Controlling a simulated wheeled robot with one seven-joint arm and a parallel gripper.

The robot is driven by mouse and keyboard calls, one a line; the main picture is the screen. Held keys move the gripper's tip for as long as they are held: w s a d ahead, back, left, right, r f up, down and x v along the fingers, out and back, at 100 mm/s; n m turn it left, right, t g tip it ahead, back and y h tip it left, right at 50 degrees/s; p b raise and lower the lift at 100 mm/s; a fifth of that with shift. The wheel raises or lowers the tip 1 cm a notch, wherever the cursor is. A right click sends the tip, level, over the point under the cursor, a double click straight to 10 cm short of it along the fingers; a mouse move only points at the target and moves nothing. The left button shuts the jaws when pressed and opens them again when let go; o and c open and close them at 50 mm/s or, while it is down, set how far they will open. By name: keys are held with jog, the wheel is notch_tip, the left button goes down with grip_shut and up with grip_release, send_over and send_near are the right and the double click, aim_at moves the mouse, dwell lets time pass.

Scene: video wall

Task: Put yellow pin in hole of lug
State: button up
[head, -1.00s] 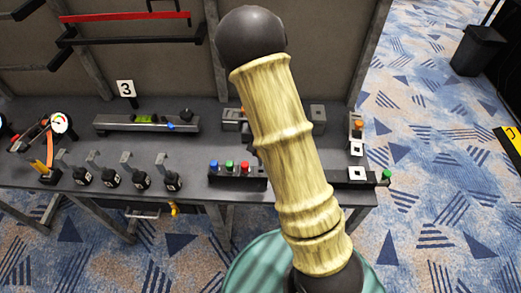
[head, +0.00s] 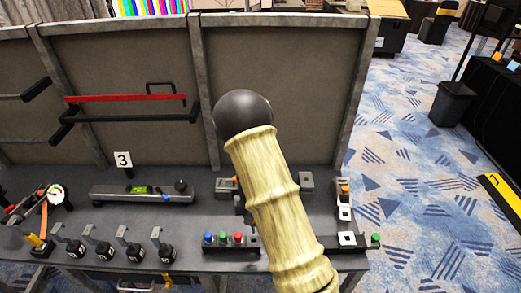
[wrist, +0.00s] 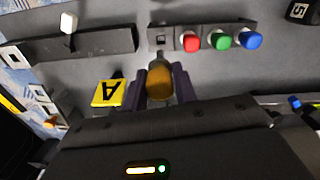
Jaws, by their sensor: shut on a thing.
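My gripper (wrist: 160,88) is shut on an amber-yellow piece, the yellow pin (wrist: 158,84), whose rounded end shows between the two dark fingers in the wrist view. The rest of the pin is hidden by the fingers and the wrist housing. In the head view my pale, ridged arm covers the gripper and the pin. I cannot make out the lug or its hole with certainty.
A button box has red (wrist: 191,41), green (wrist: 219,38) and blue (wrist: 250,40) buttons. A dark fixture (wrist: 100,42) with a white knob (wrist: 68,22) is further left. Black-based holders (head: 103,249) line the bench front.

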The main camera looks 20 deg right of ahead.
notch_tip(320, 180, up, 2)
jog(key=n+p, duration=0.1)
jog(key=p, duration=0.4)
jog(key=shift+r, duration=0.1)
jog(key=shift+s+n+p, duration=0.1)
jog(key=shift+n+p, duration=0.3)
jog(key=shift+p, duration=0.2)
jog(key=shift+a+f, duration=0.1)
jog(key=shift+f, duration=0.1)
